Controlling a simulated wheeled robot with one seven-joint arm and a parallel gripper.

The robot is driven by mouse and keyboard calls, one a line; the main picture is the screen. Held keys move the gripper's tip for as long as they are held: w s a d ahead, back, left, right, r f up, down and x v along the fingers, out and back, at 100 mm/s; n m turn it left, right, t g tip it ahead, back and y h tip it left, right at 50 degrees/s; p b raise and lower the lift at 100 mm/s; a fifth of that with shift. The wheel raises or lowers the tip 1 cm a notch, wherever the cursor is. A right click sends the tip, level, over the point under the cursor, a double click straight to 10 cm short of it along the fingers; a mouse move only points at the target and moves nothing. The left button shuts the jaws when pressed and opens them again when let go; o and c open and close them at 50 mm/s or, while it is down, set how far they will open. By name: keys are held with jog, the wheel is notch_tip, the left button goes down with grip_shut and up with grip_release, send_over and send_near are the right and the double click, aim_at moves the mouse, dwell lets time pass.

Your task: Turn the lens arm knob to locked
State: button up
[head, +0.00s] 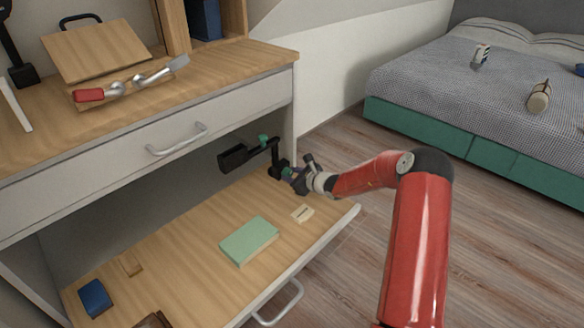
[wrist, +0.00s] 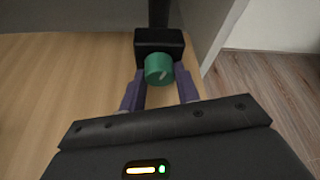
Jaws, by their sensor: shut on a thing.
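The black lens arm (head: 262,148) stands at the right back of the pulled-out lower board, with a dark rectangular head at its left end and a green piece on its upper bar. The green lens arm knob (wrist: 159,68) sits on the front of a black block (wrist: 159,45) in the wrist view. A pale slanted mark shows on its face. My gripper (head: 295,181) reaches the lens arm's base from the right. In the wrist view my gripper (wrist: 160,82) has its purple fingers on both sides of the knob, shut on it. The knob is mostly hidden in the head view.
A green book (head: 249,240), a small pale block (head: 302,214) and a blue box (head: 95,298) lie on the board. The closed drawer (head: 150,160) and desk top are above it. A cabinet side panel (wrist: 212,25) is close on the right. Open floor lies toward the bed.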

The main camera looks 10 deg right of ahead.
jog(key=m+p, duration=0.1)
jog(key=p, duration=0.1)
jog(key=m+g+y+p, duration=0.1)
jog(key=p, duration=0.1)
jog(key=shift+d+r+m, duration=0.1)
jog(key=shift+r+m, duration=0.1)
jog(key=shift+m, duration=0.1)
jog(key=shift+f+m+g+y+p, duration=0.2)
jog(key=shift+m+g+y+p, duration=0.2)
jog(key=shift+m+y+p, duration=0.35)
jog(key=shift+w+d+f+m+y, duration=0.1)
jog(key=shift+m+y, duration=0.25)
jog(key=shift+m, duration=0.5)
jog(key=o, duration=0.7)
jog(key=v, duration=0.7)
jog(key=shift+s+d, duration=0.2)
jog(key=shift+d, duration=0.1)
